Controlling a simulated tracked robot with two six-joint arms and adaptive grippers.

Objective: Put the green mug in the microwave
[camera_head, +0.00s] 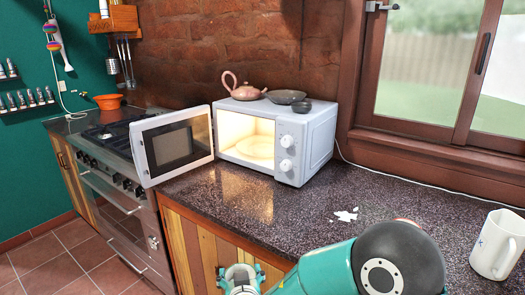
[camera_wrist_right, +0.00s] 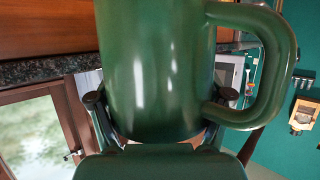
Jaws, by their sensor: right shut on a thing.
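The white microwave (camera_head: 318,150) stands on the dark speckled counter with its door (camera_head: 142,150) swung open to the left. Its cavity is lit, and I see only a round turntable plate (camera_head: 258,148) in it. In the right wrist view, the green mug (camera_wrist_right: 155,70) fills the middle, with its handle (camera_wrist_right: 285,65) to the right. My right gripper (camera_wrist_right: 160,103) is shut on the mug, with a dark finger on either side of its body. The mug is not visible in the head view, where my teal arm crosses the bottom. My left gripper is in neither view.
A pink teapot (camera_head: 242,88) and dark dishes (camera_head: 286,97) sit on top of the microwave. A white mug (camera_head: 497,244) stands at the counter's right, and white fragments (camera_head: 346,215) lie near the middle. A stove (camera_head: 110,140) is at left.

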